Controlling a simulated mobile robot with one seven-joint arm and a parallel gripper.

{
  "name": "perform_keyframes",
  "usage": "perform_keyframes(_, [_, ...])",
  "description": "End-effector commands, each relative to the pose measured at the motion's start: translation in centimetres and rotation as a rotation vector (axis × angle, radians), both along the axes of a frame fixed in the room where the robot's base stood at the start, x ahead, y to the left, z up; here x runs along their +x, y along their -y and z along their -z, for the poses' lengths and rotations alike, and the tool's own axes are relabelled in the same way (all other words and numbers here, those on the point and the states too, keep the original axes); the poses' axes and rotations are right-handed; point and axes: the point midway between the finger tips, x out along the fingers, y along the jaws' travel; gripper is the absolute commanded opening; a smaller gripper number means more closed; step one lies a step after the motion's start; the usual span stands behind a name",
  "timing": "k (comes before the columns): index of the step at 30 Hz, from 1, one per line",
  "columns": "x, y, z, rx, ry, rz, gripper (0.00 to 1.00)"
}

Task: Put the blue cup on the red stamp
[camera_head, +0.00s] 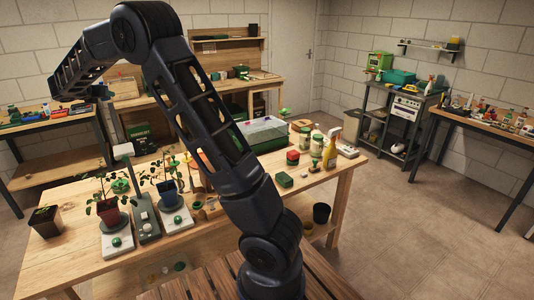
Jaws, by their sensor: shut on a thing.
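A blue cup-like pot (168,191) with a leafy seedling stands upright on or over a white plate in the middle left of the wooden bench. My arm reaches up and over to the left, then down to my gripper (124,152) above the bench's left part, left of the blue pot. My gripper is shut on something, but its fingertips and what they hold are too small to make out. I cannot pick out a red stamp for certain; a small stamp-like piece with a green handle (315,165) stands at the bench's right.
A red pot with a seedling (108,211) stands left of the blue pot, with a dark pot (45,222) farther left. A grey upright device (147,222) stands between the plates. The left front is clear.

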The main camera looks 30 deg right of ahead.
Motion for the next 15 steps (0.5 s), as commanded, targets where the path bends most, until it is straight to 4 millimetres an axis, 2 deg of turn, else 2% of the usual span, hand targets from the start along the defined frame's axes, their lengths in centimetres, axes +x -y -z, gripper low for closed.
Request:
perform_keyframes(1, [0.6, 2.4, 0.0, 0.001, 0.000, 0.035, 0.09])
perform_keyframes(6, [2.1, 9.8, 0.0, 0.001, 0.000, 0.147, 0.09])
perform_keyframes(15, [3.0, 22.9, 0.1, 0.000, 0.000, 0.347, 0.09])
